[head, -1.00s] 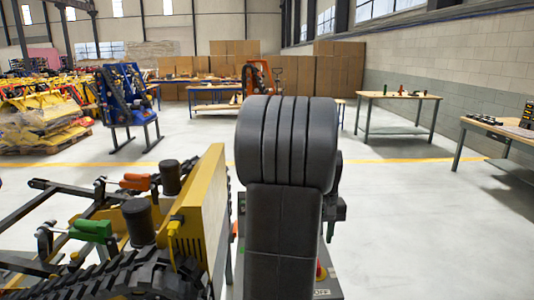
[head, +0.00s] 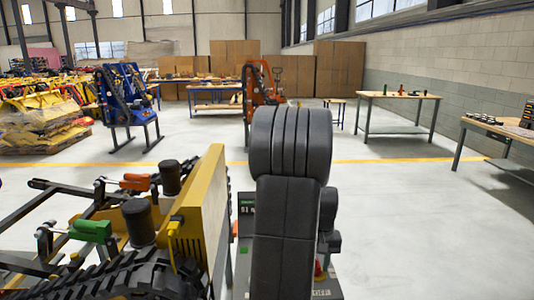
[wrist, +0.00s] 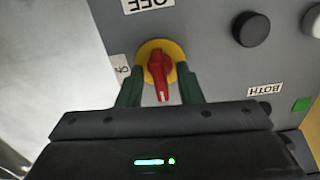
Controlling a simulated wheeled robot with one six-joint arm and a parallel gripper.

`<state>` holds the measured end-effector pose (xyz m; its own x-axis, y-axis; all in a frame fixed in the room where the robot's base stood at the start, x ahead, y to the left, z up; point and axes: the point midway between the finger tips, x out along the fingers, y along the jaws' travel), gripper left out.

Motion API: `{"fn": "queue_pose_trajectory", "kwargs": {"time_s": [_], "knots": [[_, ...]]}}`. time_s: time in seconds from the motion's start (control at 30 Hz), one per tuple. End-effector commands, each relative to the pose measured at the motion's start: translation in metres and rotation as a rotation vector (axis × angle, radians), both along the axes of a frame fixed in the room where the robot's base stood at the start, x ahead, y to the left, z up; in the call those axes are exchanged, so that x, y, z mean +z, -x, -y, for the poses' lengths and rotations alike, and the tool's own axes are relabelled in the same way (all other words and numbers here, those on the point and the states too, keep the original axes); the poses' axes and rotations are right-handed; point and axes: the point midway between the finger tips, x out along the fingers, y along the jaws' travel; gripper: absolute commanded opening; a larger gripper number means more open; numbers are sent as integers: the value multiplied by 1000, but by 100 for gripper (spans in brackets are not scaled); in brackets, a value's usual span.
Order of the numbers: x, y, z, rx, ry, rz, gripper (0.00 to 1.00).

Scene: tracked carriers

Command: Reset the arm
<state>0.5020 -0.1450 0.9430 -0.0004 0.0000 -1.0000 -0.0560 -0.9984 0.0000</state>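My gripper (wrist: 159,92) shows in the wrist view with its two green fingers apart. A red rotary knob (wrist: 159,74) on a yellow round plate (wrist: 150,48) lies between the fingertips in the picture, with a gap on each side. I cannot tell how deep the fingers reach around it. The knob sits on a grey control panel (wrist: 205,40). In the head view my dark arm covers most of the panel (head: 244,258) and hides my gripper.
The panel also carries a black button (wrist: 251,29), a white button (wrist: 314,20), a green square (wrist: 301,104) and labels. A yellow-sided tracked carrier (head: 206,205) stands close on the left. Workbenches (head: 400,97) stand at the back right. The floor at right is clear.

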Motion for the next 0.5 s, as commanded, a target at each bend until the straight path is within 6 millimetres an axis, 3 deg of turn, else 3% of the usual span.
{"fn": "queue_pose_trajectory", "kwargs": {"time_s": [0.5], "knots": [[0, 0, 0, -412, 0, 0, 33]]}}
